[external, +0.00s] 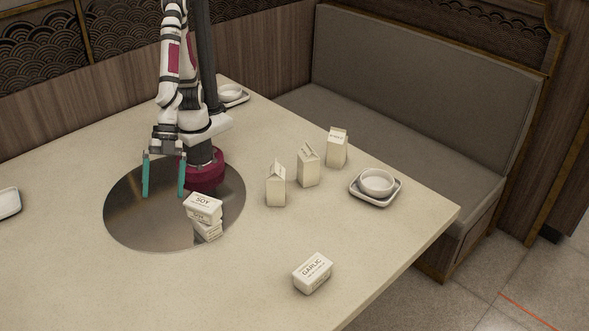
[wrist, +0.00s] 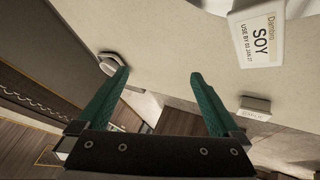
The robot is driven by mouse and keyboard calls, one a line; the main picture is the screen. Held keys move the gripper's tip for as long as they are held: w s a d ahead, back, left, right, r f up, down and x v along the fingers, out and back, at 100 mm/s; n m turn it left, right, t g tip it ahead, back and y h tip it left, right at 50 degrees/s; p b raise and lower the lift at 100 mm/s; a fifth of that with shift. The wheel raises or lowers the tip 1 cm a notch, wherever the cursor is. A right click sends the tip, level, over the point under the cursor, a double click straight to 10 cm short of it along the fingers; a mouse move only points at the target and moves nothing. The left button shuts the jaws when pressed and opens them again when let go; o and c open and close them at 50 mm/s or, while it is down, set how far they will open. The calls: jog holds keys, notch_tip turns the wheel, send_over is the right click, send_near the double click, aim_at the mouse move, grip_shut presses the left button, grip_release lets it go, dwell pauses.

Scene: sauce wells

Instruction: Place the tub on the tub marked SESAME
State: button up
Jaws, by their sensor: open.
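A white tub labelled SOY (external: 203,203) stands at the right part of the round metal plate, and it also shows at the upper right of the wrist view (wrist: 258,38). Another white tub shape (external: 208,230) shows directly under it, tilted; I cannot tell whether it is a tub or a reflection. A white tub labelled GARLIC (external: 312,273) stands apart near the front of the table, and a small tub shows at the right of the wrist view (wrist: 255,106). No SESAME marking is readable. My gripper (external: 164,194) is open and empty, left of the SOY tub; its fingers (wrist: 158,78) are apart.
Three cream cartons (external: 276,185) (external: 308,167) (external: 337,148) stand in a row right of the metal plate (external: 130,225). A white bowl on a tray (external: 376,184) is near the right edge. The table (external: 150,290) is clear at the front left.

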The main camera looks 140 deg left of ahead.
jog(key=s+a+m+g+y, duration=0.1)
jog(key=s+a, duration=0.3)
jog(key=a, duration=0.5)
jog(key=s+a+r+m+g+y, duration=0.1)
jog(key=s+a+y, duration=0.3)
jog(key=a, duration=0.6)
jog(key=s+a+r+g+y, duration=0.1)
jog(key=s+a+g+y, duration=0.1)
jog(key=s+a, duration=0.3)
jog(key=a+g, duration=0.1)
jog(key=a, duration=0.3)
jog(key=shift+a+r+m, duration=0.2)
jog(key=shift+r+m, duration=0.05)
jog(key=shift+m, duration=0.15)
